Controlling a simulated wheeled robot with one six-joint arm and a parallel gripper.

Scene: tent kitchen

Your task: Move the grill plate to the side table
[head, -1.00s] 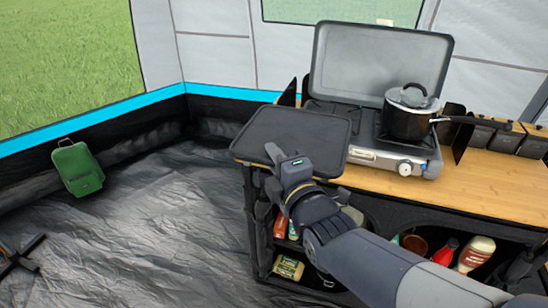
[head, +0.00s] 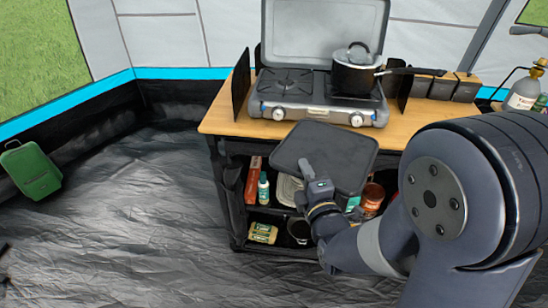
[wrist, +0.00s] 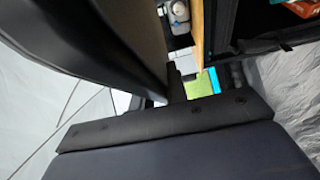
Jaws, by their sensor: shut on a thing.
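The grill plate (head: 335,150) is a flat, dark grey rectangle with rounded corners. My gripper (head: 313,177) is shut on its near edge and holds it in front of the wooden counter, below the level of the stove. The plate hides part of the counter's front edge and open shelves. In the wrist view a large dark surface at the upper left, which looks like the plate (wrist: 95,40), blocks much of the scene. I cannot make out a separate side table in these frames.
The wooden counter (head: 222,118) carries a two-burner stove (head: 285,100) with its lid up and a black pot (head: 354,76) on the right burner. A gas bottle (head: 522,96) stands at the far right. A green case (head: 32,170) lies left. The floor (head: 130,220) between is clear.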

